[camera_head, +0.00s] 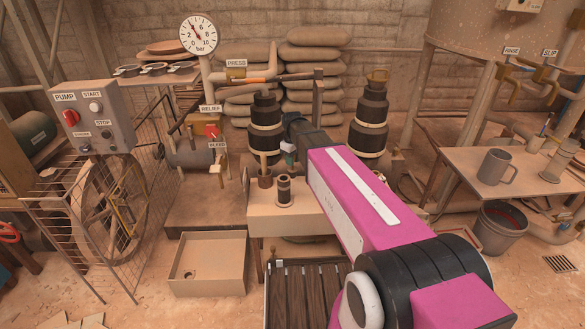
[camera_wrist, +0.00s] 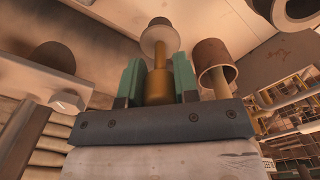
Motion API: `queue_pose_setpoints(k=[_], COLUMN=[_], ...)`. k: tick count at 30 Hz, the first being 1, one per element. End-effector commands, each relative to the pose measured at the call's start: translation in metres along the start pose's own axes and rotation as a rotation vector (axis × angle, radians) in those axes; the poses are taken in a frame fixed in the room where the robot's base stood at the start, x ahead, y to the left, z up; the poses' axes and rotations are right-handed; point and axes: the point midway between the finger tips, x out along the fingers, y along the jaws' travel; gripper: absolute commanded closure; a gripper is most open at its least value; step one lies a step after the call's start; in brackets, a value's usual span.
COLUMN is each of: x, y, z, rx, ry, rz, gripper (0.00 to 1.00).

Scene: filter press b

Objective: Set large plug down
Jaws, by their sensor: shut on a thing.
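My gripper (camera_head: 289,150) is over the near bench (camera_head: 320,222). In the wrist view, my gripper (camera_wrist: 158,82) has its two teal fingers shut around a brass-brown cylindrical piece (camera_wrist: 158,86), which I take to be the large plug. It narrows to a thin stem toward a pale disc (camera_wrist: 158,45); I cannot tell if the disc belongs to it. In the head view my arm mostly hides the held piece. A brown cylinder with a wooden stick (camera_head: 265,181) stands left of the gripper; it also shows in the wrist view (camera_wrist: 212,55). A dark spool-shaped piece (camera_head: 284,190) stands upright below the gripper.
Two dark ribbed columns (camera_head: 265,122) (camera_head: 370,118) stand behind the bench. A shallow open box (camera_head: 208,275) lies on the floor at left. A side table (camera_head: 520,190) with a grey mug (camera_head: 495,167) is at right. The bench's left front part looks clear.

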Motion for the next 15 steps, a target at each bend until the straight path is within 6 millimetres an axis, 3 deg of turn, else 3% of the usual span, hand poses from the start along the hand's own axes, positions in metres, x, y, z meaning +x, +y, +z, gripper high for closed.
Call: queue_pose_setpoints(k=[10, 15], x=[0.036, 0.040], y=[0.000, 0.000], z=[0.000, 0.000], rx=[0.000, 0.000], ry=[-0.001, 0.001], rz=[-0.001, 0.000], gripper=[0.97, 0.97])
